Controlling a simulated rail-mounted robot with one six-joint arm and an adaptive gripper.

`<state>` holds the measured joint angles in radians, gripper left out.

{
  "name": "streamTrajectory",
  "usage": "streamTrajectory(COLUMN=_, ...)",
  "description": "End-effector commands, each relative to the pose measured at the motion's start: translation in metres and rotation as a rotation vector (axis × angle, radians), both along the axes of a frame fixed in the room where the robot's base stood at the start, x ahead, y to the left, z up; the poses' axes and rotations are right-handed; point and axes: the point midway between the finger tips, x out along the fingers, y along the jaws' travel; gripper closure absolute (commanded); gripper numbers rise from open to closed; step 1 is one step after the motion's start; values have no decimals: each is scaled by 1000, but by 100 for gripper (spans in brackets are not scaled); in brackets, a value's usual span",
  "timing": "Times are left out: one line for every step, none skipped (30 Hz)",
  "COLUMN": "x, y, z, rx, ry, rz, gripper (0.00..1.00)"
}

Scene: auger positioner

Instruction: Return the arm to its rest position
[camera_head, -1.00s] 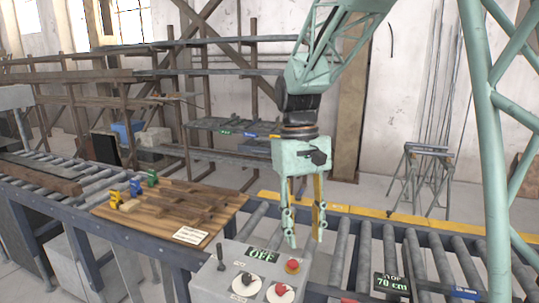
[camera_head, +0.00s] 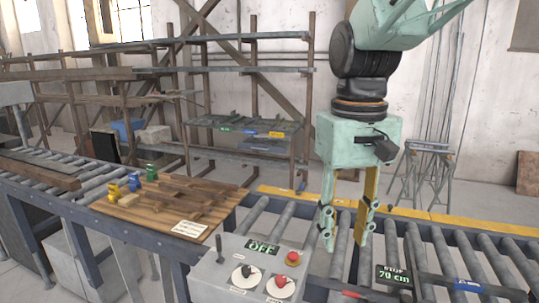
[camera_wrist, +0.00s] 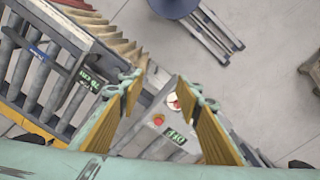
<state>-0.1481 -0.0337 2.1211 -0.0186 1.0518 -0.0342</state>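My gripper (camera_head: 345,245) hangs with its fingers pointing down over the roller conveyor, to the right of the control box. In the wrist view my gripper (camera_wrist: 160,82) shows two yellow-padded fingers spread apart with nothing between them. The grey control box (camera_head: 215,281) has a display reading OFF (camera_head: 262,248), a red button (camera_head: 293,258) and two dials. In the wrist view the box's red button (camera_wrist: 158,120) and OFF display (camera_wrist: 176,138) show beyond the fingertips.
A wooden board (camera_head: 222,208) with wood pieces and small coloured items lies left of the control box. A rack (camera_head: 250,95) stands behind. A trestle (camera_head: 428,165) stands at the back right.

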Motion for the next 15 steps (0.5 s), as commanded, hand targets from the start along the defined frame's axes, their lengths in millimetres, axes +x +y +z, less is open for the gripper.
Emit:
streamTrajectory(x=-7, y=-3, z=0, rx=2, ry=-10, rz=-6, gripper=68)
streamTrajectory(x=-11, y=-4, z=1, rx=3, ry=-17, rz=-9, gripper=68)
streamTrajectory(x=-15, y=-7, z=1, rx=5, ry=-24, rz=-14, gripper=68)
streamTrajectory(x=-19, y=-8, z=2, rx=6, ry=-31, rz=-16, gripper=68)
streamTrajectory(x=-23, y=-10, z=2, rx=7, ry=-36, rz=-19, gripper=68)
streamTrajectory(x=-27, y=-12, z=2, rx=8, ry=-44, rz=-24, gripper=68)
streamTrajectory(x=-31, y=-13, z=3, rx=10, ry=-51, rz=-28, gripper=68)
streamTrajectory(x=-35, y=-15, z=3, rx=11, ry=-56, rz=-31, gripper=68)
streamTrajectory(x=-40, y=-17, z=3, rx=11, ry=-63, rz=-36, gripper=68)
streamTrajectory(x=-44, y=-18, z=3, rx=13, ry=-70, rz=-39, gripper=68)
streamTrajectory(x=-47, y=-19, z=3, rx=14, ry=-74, rz=-42, gripper=68)
streamTrajectory(x=-52, y=-21, z=3, rx=15, ry=-82, rz=-47, gripper=68)
streamTrajectory(x=-56, y=-22, z=3, rx=16, ry=-88, rz=-50, gripper=68)
streamTrajectory(x=-60, y=-24, z=2, rx=17, ry=-93, rz=-52, gripper=68)
streamTrajectory(x=-65, y=-25, z=2, rx=18, ry=-102, rz=-56, gripper=68)
